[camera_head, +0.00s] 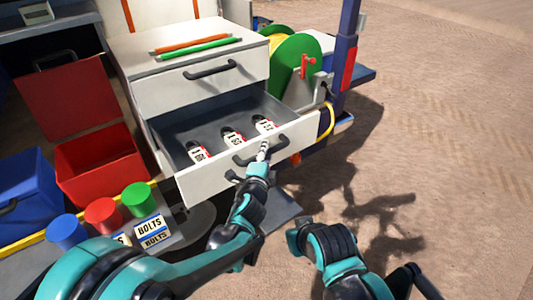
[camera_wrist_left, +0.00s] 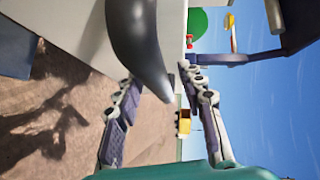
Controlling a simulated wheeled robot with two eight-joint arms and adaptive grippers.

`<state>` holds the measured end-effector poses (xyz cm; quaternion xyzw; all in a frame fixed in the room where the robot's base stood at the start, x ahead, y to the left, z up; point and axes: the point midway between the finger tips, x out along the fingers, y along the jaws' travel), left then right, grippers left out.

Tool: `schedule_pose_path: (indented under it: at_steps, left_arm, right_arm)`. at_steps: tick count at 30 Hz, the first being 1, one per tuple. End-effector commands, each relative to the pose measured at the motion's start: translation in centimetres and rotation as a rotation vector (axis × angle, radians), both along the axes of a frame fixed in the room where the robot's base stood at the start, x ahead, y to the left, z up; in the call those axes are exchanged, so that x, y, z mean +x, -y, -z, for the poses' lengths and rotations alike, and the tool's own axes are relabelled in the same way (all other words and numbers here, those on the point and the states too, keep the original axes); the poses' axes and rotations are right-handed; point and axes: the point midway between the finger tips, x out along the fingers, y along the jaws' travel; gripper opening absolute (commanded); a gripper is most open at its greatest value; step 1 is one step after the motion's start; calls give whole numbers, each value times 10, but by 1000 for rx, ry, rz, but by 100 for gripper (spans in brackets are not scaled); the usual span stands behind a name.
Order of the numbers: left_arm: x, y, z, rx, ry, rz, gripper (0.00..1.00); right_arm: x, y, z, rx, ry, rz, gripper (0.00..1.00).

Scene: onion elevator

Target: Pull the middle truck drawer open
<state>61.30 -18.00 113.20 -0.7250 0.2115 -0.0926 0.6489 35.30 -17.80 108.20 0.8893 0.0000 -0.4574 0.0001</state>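The white middle drawer (camera_head: 228,170) of the truck cabinet stands well open. Its grey inside holds three white-and-red labelled items. My left gripper (camera_head: 264,150) is at the dark handle (camera_head: 246,160) on the drawer front. In the left wrist view the handle (camera_wrist_left: 138,35) runs between the two fingers of my left gripper (camera_wrist_left: 157,72), whose tips close in on it from both sides; it hides part of the contact.
The top drawer (camera_head: 200,88) above is shut, with an orange and a green rod on the cabinet top. A red box (camera_head: 98,165) and coloured cylinders stand to the left. A green reel (camera_head: 297,62) is on the right. Open sandy ground lies to the right.

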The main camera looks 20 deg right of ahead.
Motion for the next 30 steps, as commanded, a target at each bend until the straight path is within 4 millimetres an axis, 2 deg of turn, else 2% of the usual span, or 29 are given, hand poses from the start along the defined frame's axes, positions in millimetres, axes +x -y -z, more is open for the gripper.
schedule_pose_path:
  at_steps: [5, 8, 18, 21, 25, 30]
  left_arm:
    - [-4, -1, -1, 0, 0, 1, 39]
    - [-14, -6, -2, 0, 0, 1, 39]
    - [-79, -37, -12, 0, 0, 1, 39]
    - [-93, -44, -14, 1, 0, 1, 39]
    - [-104, -50, -16, 0, 0, 0, 39]
    - [-108, -52, -17, 1, 0, 0, 39]
  right_arm:
    - [0, 0, 0, 0, 0, 0, 0]
    - [0, 0, 0, 0, 0, 0, 0]
    - [0, 0, 0, 0, 0, 0, 0]
    - [0, 0, 0, 0, 0, 0, 0]
    - [0, 0, 0, 0, 0, 0, 0]
    - [0, 0, 0, 0, 0, 0, 0]
